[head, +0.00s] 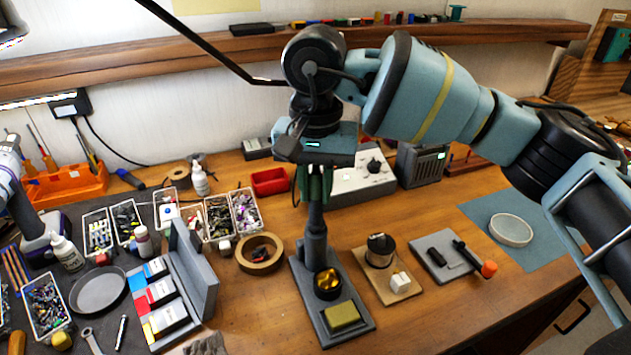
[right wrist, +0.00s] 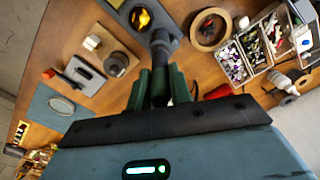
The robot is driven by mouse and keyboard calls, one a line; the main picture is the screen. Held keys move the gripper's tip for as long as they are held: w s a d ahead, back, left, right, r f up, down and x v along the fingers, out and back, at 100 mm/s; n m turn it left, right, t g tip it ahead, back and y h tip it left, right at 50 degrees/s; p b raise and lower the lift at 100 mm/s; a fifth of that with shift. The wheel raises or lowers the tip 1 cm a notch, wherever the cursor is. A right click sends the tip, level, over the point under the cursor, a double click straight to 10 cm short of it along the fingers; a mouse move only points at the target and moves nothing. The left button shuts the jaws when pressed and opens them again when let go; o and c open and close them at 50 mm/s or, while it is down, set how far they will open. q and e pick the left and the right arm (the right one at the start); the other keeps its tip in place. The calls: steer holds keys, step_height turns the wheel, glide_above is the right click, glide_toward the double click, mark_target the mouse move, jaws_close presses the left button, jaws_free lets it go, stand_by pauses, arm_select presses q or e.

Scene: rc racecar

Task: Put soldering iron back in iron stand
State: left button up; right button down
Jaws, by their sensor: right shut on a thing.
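My right gripper (head: 314,194) hangs over the bench with its green fingers pointing down. It is shut on the soldering iron, whose dark upright shaft (right wrist: 160,48) shows between the fingers in the right wrist view. The iron stand (head: 350,336) is a long grey base with a gold wire cleaner (head: 327,281) and a yellow sponge (head: 341,315). The held shaft lines up with the stand's rear part, below the gripper. My left gripper is not in view.
The front right bench is clear.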

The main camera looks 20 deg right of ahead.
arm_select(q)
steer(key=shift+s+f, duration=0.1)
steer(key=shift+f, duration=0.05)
arm_select(e)
steer(key=shift+f, duration=0.3)
steer(key=c, duration=0.8)
jaws_free()
steer(key=shift+r, duration=0.1)
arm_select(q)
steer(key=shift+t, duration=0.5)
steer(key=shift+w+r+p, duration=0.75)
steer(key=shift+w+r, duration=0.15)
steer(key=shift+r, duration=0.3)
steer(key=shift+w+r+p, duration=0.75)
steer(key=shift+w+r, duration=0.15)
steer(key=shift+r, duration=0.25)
arm_select(e)
steer(key=shift+r, duration=4.45)
steer(key=shift+f, duration=0.1)
